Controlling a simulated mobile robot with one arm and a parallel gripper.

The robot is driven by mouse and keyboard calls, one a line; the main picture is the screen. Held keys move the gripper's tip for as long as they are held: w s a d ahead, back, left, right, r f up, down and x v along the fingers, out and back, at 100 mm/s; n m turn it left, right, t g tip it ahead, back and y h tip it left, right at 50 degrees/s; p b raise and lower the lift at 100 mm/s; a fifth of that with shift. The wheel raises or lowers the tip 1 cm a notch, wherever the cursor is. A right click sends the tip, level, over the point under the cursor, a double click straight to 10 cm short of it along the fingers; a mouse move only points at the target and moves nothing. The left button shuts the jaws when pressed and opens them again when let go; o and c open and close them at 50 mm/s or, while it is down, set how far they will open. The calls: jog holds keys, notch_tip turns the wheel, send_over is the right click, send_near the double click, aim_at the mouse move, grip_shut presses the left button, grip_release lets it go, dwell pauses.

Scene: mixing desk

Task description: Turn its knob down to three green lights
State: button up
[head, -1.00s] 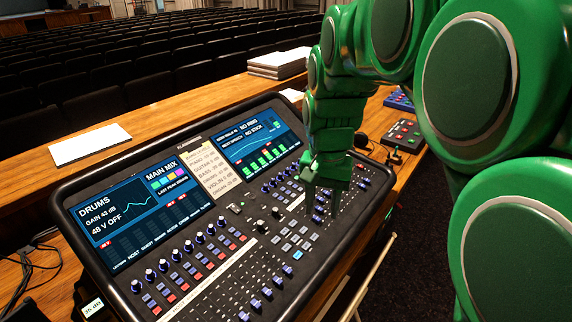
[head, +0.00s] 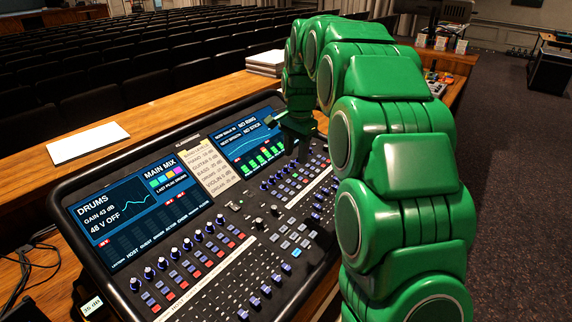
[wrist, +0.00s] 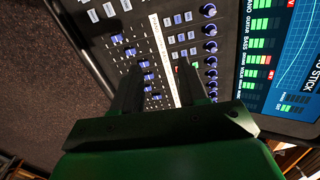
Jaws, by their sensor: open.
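The mixing desk (head: 190,215) has a row of blue knobs with pale caps (head: 183,242) on its left half and a similar row near the right screen. In the wrist view, a column of these knobs (wrist: 209,30) runs beside the right screen. That screen (head: 247,140) shows segmented level bars, mostly green, some with red; in the wrist view one bar (wrist: 258,59) has a red end segment. Which knob belongs to which bar is too small to tell. My gripper (wrist: 160,78) is open and empty above the right-hand controls, its fingers apart and its right finger close to the knob column.
A paper list of instrument levels (head: 210,167) lies between the two screens. The left screen (head: 125,205) reads DRUMS and MAIN MIX. Faders and buttons fill the lower panel. White paper (head: 88,143) and a stack of papers (head: 265,62) lie on the wooden ledge behind.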

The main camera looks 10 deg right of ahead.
aim_at(286, 166)
jog(key=w+f+m, duration=0.2)
jog(key=w+f, duration=0.1)
jog(key=w, duration=0.4)
jog(key=w+f+m, duration=0.2)
jog(key=w+f, duration=0.2)
jog(key=w, duration=0.3)
jog(key=shift+t, duration=0.4)
jog(key=shift+w+a+f, duration=0.1)
jog(key=shift+w+f, duration=0.15)
jog(key=shift+f, duration=1.05)
jog(key=shift+w+a+f, duration=0.15)
jog(key=shift+w+f, duration=0.05)
jog(key=shift+f, duration=1.1)
jog(key=shift+w+a+f, duration=0.1)
jog(key=shift+w+f, duration=0.15)
jog(key=shift+f, duration=1.05)
grip_shut()
